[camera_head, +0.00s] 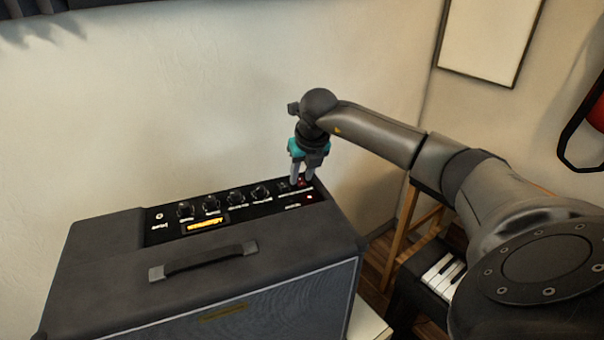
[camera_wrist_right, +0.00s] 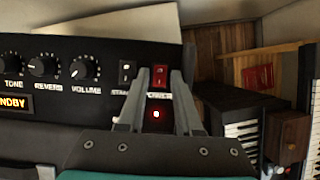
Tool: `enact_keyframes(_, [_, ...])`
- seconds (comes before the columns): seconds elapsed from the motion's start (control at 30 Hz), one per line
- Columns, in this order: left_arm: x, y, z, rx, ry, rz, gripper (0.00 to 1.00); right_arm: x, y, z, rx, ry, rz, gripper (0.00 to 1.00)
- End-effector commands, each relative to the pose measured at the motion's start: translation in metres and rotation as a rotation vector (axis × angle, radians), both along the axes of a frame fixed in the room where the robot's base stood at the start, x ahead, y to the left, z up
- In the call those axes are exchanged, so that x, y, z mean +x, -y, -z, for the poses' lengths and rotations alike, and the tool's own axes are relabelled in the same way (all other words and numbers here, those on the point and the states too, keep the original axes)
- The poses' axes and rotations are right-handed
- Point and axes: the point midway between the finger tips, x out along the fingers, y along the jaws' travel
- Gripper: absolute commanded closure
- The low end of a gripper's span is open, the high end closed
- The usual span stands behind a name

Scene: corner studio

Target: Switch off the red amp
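The amp (camera_head: 110,265) is a dark grey box with a black control panel on top; its casing does not look red. In the right wrist view a red rocker switch (camera_wrist_right: 160,76) sits at the panel's right end, beside a small black switch (camera_wrist_right: 126,73). A red light (camera_wrist_right: 156,114) glows below it. My right gripper (camera_head: 302,181) points down over that end of the panel. Its two fingers are apart with nothing between them, and in the wrist view their tips flank the red switch. I cannot tell whether they touch the panel. My left gripper is not in view.
Several knobs (camera_wrist_right: 84,69) and a lit orange display (camera_wrist_right: 16,103) line the panel. A carry handle (camera_head: 205,261) stands up on the amp's top. A keyboard (camera_head: 442,275) and wooden stool (camera_head: 408,225) stand to the right. The wall is close behind.

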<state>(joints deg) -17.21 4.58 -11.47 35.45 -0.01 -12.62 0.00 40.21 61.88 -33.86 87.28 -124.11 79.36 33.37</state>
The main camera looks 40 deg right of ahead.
Motion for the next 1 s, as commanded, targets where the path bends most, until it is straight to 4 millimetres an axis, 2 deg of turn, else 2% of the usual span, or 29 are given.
enact_keyframes(0.17, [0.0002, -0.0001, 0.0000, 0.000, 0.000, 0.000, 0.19, -0.0001, 0.0000, 0.0003, 0.000, 0.000, 0.000, 0.66])
enact_keyframes(0.5, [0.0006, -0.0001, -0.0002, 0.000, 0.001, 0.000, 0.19, -0.0002, -0.0001, -0.0001, 0.000, -0.001, 0.000, 1.00])
enact_keyframes(0.87, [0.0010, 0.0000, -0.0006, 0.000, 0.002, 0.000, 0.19, -0.0001, 0.0001, -0.0006, 0.001, -0.002, 0.001, 1.00])
enact_keyframes(1.0, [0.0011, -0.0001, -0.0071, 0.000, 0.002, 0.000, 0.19, 0.0013, 0.0008, -0.0028, 0.011, -0.026, 0.005, 1.00])
